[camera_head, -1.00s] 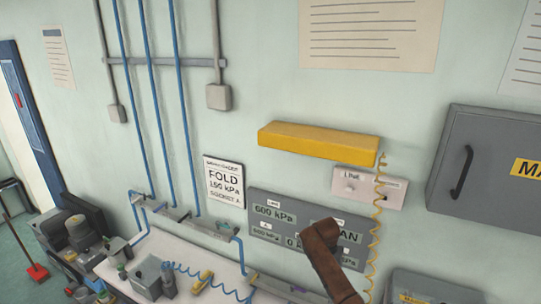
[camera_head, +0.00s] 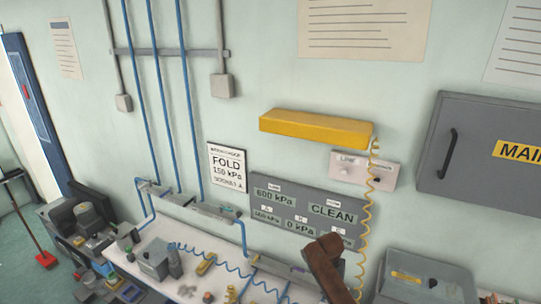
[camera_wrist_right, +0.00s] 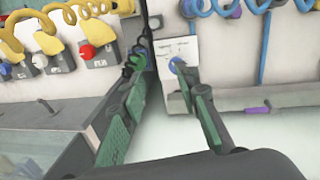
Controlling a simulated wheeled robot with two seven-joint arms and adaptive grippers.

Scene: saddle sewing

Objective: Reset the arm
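My right gripper (camera_wrist_right: 160,62) shows in the right wrist view with its two dark fingers and green pads apart. Nothing is seen held between them. A white box (camera_wrist_right: 176,48) with a blue knob is beyond the fingertips; the knob lies close to the right fingertip in the picture, and I cannot tell whether they touch. My left gripper is not in view. In the head view a brown jointed piece (camera_head: 325,265) rises from the bottom edge in front of the grey display panel (camera_head: 290,205); no gripper shows on it.
A white bench (camera_head: 190,245) along the wall carries a grey box (camera_head: 153,259) and coiled blue hose. A yellow bar (camera_head: 315,127) and a grey cabinet (camera_head: 485,155) are on the wall. In the wrist view, yellow hoses and red and blue knobs are at left.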

